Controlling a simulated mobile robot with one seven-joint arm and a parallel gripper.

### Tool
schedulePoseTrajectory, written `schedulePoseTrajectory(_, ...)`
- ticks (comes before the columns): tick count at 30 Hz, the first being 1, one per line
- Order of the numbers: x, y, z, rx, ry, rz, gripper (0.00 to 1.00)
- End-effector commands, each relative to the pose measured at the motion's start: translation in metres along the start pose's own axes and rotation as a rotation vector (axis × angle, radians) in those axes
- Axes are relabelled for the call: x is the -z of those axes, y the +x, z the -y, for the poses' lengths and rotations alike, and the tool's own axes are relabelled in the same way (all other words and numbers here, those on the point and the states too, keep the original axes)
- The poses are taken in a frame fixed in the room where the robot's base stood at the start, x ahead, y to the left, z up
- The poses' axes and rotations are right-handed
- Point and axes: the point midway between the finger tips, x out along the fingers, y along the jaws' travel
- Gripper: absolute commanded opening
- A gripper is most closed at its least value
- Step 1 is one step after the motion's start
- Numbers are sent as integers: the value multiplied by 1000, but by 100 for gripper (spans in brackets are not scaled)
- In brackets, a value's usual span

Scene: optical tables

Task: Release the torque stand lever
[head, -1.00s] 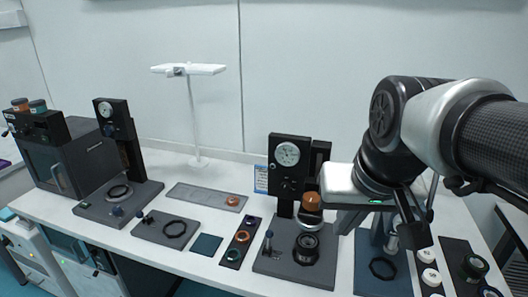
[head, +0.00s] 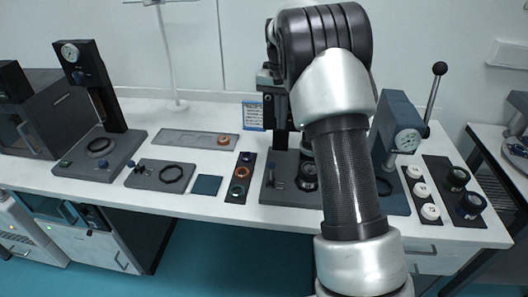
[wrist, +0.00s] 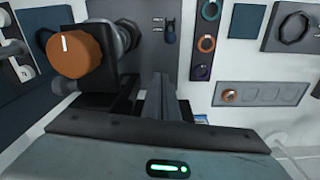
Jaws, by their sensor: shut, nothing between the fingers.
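A blue-grey stand (head: 397,115) with a round dial stands right of my arm. Its long lever (head: 432,100) has a black ball end and points up, leaning slightly right. A black stand (head: 282,140) is mostly hidden behind my arm. Its base carries a small blue-topped lever (head: 279,178), which also shows in the wrist view (wrist: 171,32). Which stand is the torque stand I cannot tell. In the wrist view an orange knob (wrist: 80,52) is close at the left of my gripper (wrist: 160,90). The gripper is shut and empty; in the head view my arm hides it.
A tray of colored rings (head: 240,178) lies left of the black stand. A tray of white knobs (head: 422,195) and a tray of dark knobs (head: 456,190) lie at the right. Another black gauge stand (head: 98,90) is at the left.

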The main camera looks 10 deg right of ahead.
Motion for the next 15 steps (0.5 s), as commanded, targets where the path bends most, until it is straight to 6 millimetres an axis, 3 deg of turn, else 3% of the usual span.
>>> schedulePoseTrajectory(1,6,16,3,-12,7,11,0)
schedulePoseTrajectory(6,14,38,8,-31,22,25,0)
schedulePoseTrajectory(15,16,41,9,-34,25,28,0)
